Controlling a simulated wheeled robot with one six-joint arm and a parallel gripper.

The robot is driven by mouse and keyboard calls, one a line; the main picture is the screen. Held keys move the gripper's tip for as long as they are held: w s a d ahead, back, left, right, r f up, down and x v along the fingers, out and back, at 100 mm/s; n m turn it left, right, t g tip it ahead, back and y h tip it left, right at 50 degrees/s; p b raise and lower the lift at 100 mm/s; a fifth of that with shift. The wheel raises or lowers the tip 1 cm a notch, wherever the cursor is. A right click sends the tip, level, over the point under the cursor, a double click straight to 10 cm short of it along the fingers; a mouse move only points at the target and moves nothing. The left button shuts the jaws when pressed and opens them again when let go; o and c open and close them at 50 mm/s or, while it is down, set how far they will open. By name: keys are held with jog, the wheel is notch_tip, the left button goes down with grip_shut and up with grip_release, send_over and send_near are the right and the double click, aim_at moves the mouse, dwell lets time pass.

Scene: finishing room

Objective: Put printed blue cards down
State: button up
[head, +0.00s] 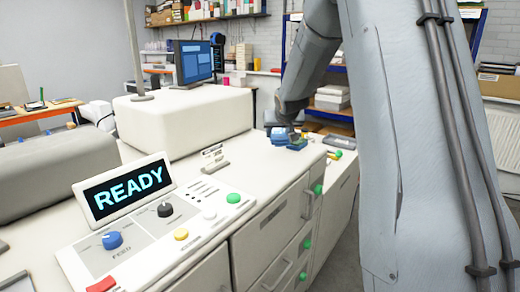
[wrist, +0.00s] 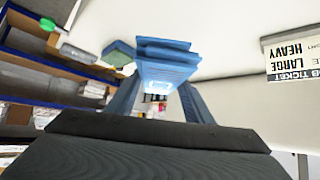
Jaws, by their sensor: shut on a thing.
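My gripper (wrist: 158,92) is shut on the printed blue cards (wrist: 164,62), a small stack with uneven edges and a pale printed mark, held between its two blue fingers. In the head view my gripper (head: 284,122) is at the far end of the white machine top. Blue cards (head: 280,136) show just below it, small and partly hidden by the arm. A blue and green piece (head: 298,144) is right beside them; it also seems to show in the wrist view (wrist: 118,52). I cannot tell whether the held cards touch the surface.
A white machine top (head: 245,165) runs along the front, with a READY display (head: 124,190), knobs and buttons. A large white housing (head: 185,122) stands left of the gripper. A job ticket (wrist: 292,58) reading LARGE HEAVY is at the wrist view's right. Shelves (wrist: 50,75) are at its left.

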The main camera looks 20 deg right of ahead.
jog(key=shift+w+a+r, duration=0.2)
jog(key=shift+w+a, duration=0.25)
jog(key=shift+a, duration=0.1)
jog(key=shift+w+a+r, duration=0.2)
jog(key=shift+w+a, duration=0.25)
jog(key=shift+a, duration=0.1)
jog(key=shift+w+a+f+t, duration=0.1)
jog(key=shift+f+t, duration=0.2)
jog(key=shift+f, duration=0.05)
jog(key=b, duration=0.4)
send_over(270, 162)
notch_tip(270, 162, down, 4)
jog(key=shift+w+f, duration=0.1)
jog(key=shift+f, duration=2.5)
jog(key=shift+f, duration=0.2)
jog(key=o, duration=1.2)
